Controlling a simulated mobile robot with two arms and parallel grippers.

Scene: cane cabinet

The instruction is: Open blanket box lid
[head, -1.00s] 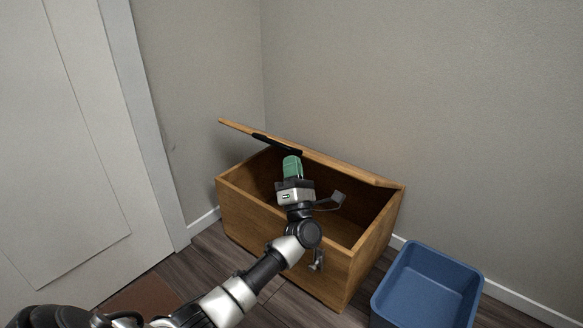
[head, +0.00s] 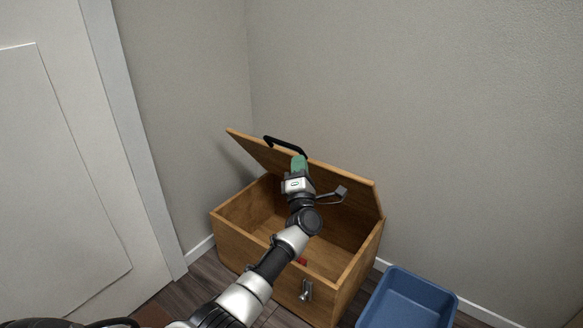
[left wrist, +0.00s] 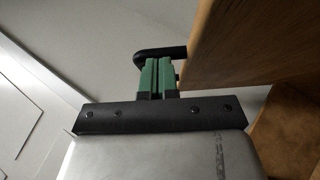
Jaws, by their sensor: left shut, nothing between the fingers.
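The wooden blanket box (head: 240,241) stands in the corner, and its lid (head: 340,184) is tilted up and back, partly open. A black handle (head: 285,146) is on the lid's raised front edge. My left gripper (head: 299,160) is shut and empty, its green fingers at the lid's edge beside the handle. In the left wrist view, the green fingers (left wrist: 156,75) are near the black handle (left wrist: 160,53) and the lid's wooden underside (left wrist: 245,45); I cannot tell whether they touch. A metal latch (head: 306,291) is on the box front. My right gripper is out of view.
A blue bin (head: 410,300) stands on the floor right of the box. A small red object (head: 301,261) is inside the box. Grey walls rise close behind the box, and a white door (head: 60,170) is at left.

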